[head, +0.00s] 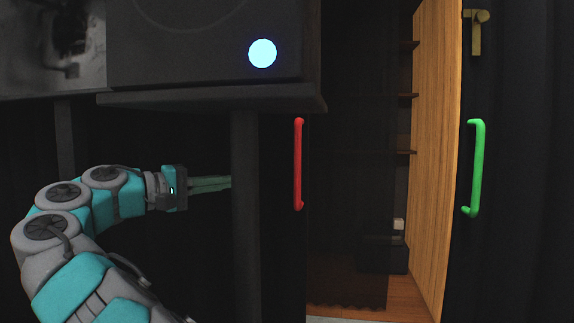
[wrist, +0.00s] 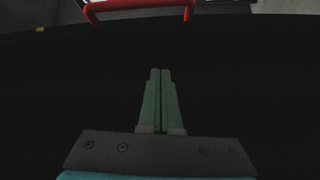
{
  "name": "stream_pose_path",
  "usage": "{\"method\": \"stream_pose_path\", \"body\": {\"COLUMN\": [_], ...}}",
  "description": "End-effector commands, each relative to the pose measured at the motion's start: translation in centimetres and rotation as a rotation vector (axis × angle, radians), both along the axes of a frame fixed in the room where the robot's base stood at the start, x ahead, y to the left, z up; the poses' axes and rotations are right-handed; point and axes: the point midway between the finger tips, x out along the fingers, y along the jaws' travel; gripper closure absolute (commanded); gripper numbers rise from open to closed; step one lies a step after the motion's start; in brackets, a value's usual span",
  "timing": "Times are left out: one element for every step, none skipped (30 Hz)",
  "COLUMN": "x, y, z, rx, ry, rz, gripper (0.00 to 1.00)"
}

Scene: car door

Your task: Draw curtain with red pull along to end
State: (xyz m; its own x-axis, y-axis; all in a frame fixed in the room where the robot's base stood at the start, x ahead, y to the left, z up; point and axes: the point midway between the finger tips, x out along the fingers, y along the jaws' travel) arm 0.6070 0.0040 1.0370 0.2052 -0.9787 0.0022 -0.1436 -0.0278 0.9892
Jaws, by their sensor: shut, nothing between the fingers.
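The red pull (head: 298,165) is an upright bar handle on the edge of a dark curtain or panel (head: 275,235) in the head view. It also shows at the top of the wrist view (wrist: 138,6), beyond the fingertips. My gripper (head: 230,182) is left of the red pull and apart from it, with its tips at a dark upright post. In the wrist view my gripper (wrist: 160,70) has its two green fingers together with nothing between them. The dark surface behind the fingers is too dark to read.
A dark post (head: 245,210) stands between my gripper and the red pull, under a dark cabinet (head: 205,50) with a light-blue disc (head: 262,53). Right of the pull is an opening with a wooden panel (head: 432,150). A green handle (head: 475,168) and brass latch (head: 476,30) are farther right.

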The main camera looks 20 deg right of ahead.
Motion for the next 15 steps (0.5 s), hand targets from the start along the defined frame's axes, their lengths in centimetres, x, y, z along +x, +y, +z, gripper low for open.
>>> {"method": "stream_pose_path", "body": {"x": [0.0, -0.1, -0.1, -0.1, -0.2, -0.2, -0.2, -0.2, -0.1, -0.1, -0.1, 0.0, 0.0, 0.1, 0.1], "y": [0.7, 0.9, 1.2, 1.3, 1.3, 1.3, 1.3, 1.1, 0.9, 0.7, 0.5, 0.1, -0.2, -0.4, -0.8], "z": [0.1, -0.1, -0.3, -0.4, -0.5, -0.6, -0.7, -0.8, -0.8, -0.8, -0.9, -0.9, -0.9, -0.9, -0.9], "rx": [-0.010, -0.015, -0.021, -0.023, -0.025, -0.027, -0.027, -0.027, -0.027, -0.026, -0.026, -0.027, -0.027, -0.027, -0.027], "ry": [0.050, 0.077, 0.105, 0.121, 0.133, 0.142, 0.145, 0.148, 0.148, 0.148, 0.147, 0.147, 0.146, 0.146, 0.144], "rz": [-0.003, -0.005, -0.008, -0.010, -0.011, -0.013, -0.014, -0.015, -0.016, -0.017, -0.017, -0.018, -0.018, -0.018, -0.019], "gripper": [1.00, 1.00, 1.00, 1.00, 1.00, 1.00, 1.00, 1.00, 1.00, 1.00, 1.00, 1.00, 1.00, 1.00, 1.00]}}
